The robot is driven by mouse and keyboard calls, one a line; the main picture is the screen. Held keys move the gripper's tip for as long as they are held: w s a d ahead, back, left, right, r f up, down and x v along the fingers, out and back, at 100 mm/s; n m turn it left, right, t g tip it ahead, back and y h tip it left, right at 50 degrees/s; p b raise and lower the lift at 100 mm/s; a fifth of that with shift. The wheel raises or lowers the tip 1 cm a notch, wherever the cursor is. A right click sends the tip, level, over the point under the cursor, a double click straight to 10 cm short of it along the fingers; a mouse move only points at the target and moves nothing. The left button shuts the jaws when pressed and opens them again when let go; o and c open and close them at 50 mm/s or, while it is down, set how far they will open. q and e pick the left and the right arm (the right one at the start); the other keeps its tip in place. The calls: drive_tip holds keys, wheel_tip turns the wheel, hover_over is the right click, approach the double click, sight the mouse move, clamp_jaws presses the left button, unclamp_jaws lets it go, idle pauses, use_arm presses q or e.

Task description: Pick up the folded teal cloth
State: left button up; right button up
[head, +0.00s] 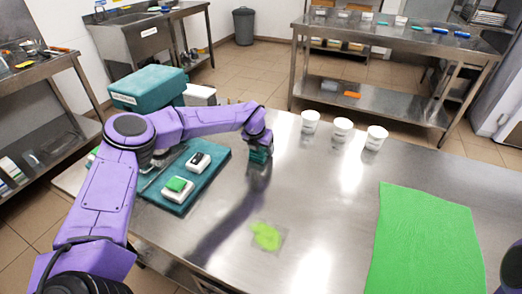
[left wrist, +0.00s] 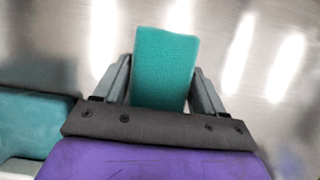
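The folded teal cloth (left wrist: 165,68) shows as a thick block between the two fingers of my left gripper (left wrist: 163,85) in the left wrist view. The fingers lie close along both of its sides. In the head view the cloth (head: 260,155) shows just below my left gripper (head: 259,148), over the steel table, with a dark reflection under it. Whether its lower edge touches the table is hard to tell.
A teal tray (head: 216,177) left of the gripper holds small white dishes (head: 199,163). A teal box (head: 147,88) stands behind it. Three white cups (head: 342,129) stand at the table's back. A green cloth (head: 425,245) lies at the right, and a lime-green smear (head: 266,236) lies nearer.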

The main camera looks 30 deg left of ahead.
use_arm(q)
drive_tip(key=shift+c, duration=0.6)
drive_tip(key=shift+r, duration=0.1)
drive_tip(key=shift+r+p, duration=0.25)
drive_tip(key=shift+p, duration=0.15)
wheel_tip(320, 180, up, 28)
drive_tip(key=b, duration=0.1)
drive_tip(key=shift+b, duration=0.3)
drive_tip(key=shift+f, duration=0.15)
